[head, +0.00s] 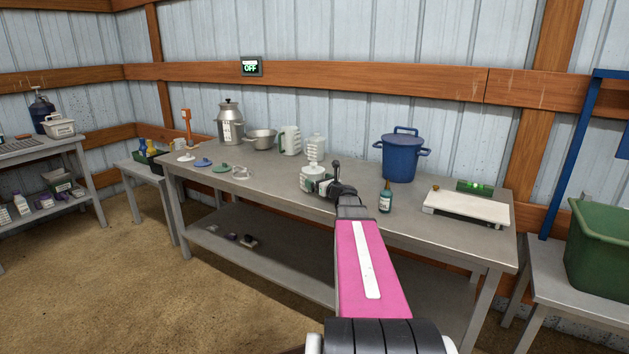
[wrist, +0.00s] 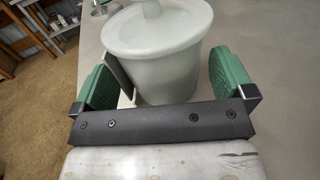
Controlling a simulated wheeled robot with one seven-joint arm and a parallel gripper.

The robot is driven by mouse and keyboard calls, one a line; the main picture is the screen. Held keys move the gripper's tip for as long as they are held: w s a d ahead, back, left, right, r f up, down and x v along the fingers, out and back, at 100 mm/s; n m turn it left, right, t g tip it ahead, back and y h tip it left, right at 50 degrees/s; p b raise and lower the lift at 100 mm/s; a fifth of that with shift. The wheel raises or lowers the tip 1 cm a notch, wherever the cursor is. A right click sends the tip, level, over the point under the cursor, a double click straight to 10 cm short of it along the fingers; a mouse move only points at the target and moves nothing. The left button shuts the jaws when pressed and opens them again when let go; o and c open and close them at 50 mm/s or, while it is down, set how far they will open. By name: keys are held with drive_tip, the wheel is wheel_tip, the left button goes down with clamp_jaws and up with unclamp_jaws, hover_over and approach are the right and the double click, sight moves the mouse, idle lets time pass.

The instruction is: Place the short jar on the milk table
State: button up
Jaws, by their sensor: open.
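A short white jar (wrist: 160,70) with a wide lid and a knob stands between my gripper's green fingers in the wrist view. In the head view the jar (head: 312,172) is partly hidden by my gripper (head: 318,184). My gripper is open around the jar, with a clear gap on the right side. On the left a thin dark plate lies close to the jar; I cannot tell if it touches. The jar appears upright on the long grey table (head: 270,178), which is probably the milk table. Its base is hidden.
Behind stand a white jar (head: 318,143), a white jug (head: 290,140), a metal bowl (head: 262,139) and a milk can (head: 229,122). To the right are a small bottle (head: 385,198), a blue pot (head: 402,158) and a white scale (head: 466,207). Lids lie at the left.

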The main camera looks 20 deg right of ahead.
drive_tip(key=v, duration=0.8)
drive_tip(key=shift+s+d, duration=0.1)
